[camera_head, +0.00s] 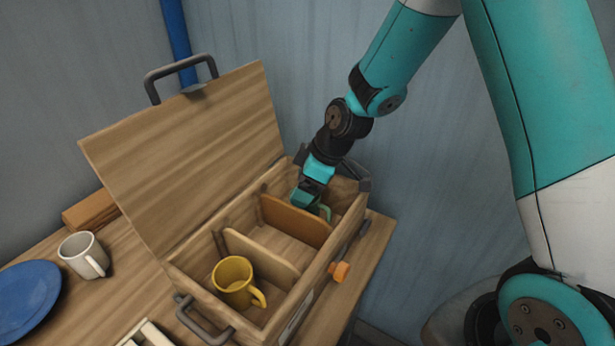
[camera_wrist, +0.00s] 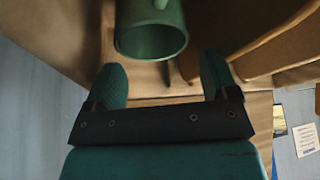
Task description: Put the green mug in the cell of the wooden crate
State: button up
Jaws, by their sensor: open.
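The wooden crate (camera_head: 310,286) stands open on the table, with its inside split by dividers into three cells. The green mug (camera_head: 326,212) shows only in part in the far cell, mostly hidden by my gripper (camera_head: 306,195). In the wrist view the green mug (camera_wrist: 152,42) lies just ahead of my open fingers (camera_wrist: 161,70), a little left of the middle between them. Neither finger appears closed on it. Whether the mug rests on the cell floor is hard to tell.
A yellow mug (camera_head: 234,281) stands in the near cell; the middle cell (camera_head: 277,249) is empty. The raised lid (camera_head: 190,150) stands at the left. A white mug (camera_head: 84,255) and a blue plate (camera_head: 27,296) are on the table left of the crate.

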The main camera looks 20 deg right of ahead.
jog(key=a+b+v, duration=0.1)
jog(key=v, duration=1.2)
jog(key=s+a+r+m+g, duration=0.1)
jog(key=s+a, duration=0.1)
jog(key=s, duration=0.5)
jog(key=s+a+r+m, duration=0.2)
jog(key=s+a, duration=0.1)
jog(key=s, duration=0.4)
jog(key=s+a+r+m+g, duration=0.1)
jog(key=s+a+r, duration=0.1)
jog(key=s, duration=0.6)
jog(key=shift+a+m+g, duration=0.3)
jog(key=shift+a+m, duration=0.1)
jog(key=shift+a, duration=0.2)
jog(key=shift+w+r, duration=0.1)
jog(key=shift+r, duration=0.1)
